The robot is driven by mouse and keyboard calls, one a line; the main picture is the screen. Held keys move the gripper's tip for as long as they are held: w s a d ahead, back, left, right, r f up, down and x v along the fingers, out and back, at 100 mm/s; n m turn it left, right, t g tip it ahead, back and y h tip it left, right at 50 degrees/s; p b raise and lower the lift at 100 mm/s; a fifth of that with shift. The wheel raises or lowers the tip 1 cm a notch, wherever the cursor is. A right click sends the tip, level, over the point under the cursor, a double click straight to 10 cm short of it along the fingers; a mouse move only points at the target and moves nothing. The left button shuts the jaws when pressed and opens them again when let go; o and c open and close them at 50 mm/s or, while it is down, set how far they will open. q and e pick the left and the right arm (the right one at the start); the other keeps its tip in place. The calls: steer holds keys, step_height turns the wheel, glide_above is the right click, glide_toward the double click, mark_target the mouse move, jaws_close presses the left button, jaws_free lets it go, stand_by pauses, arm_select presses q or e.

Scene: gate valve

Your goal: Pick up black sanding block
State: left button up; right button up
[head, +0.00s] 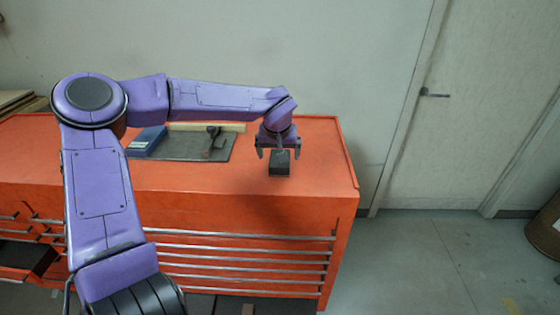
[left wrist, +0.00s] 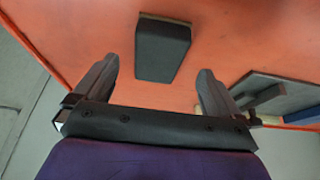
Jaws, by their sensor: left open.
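The black sanding block (head: 279,168) stands on the orange cabinet top (head: 180,179) near its right end. My left gripper (head: 277,153) is just behind and above the block in the head view, fingers pointing down. In the left wrist view the block (left wrist: 162,48) shows a dark face with a thin tan edge at its far side. The open fingers of the left gripper (left wrist: 158,82) are spread on either side of the block's near end. I see no contact between fingers and block. My right gripper is in neither view.
A dark grey mat (head: 185,154) lies left of the block, with a dark clamp-like tool (head: 213,139), a blue box (head: 148,140) and a wooden strip (head: 235,127). A drawer stands open at lower left. Cabinet top around the block is clear.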

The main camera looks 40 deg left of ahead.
arm_select(q)
steer(key=x, duration=0.3)
steer(key=w+p+x, duration=0.1)
steer(key=x, duration=0.1)
steer(key=shift+w+a+f, duration=0.1)
steer(key=shift+w+a, duration=0.1)
steer(key=shift+a, duration=0.15)
steer(key=shift+s, duration=0.3)
steer(key=shift+w, duration=0.15)
steer(key=c, duration=1.1)
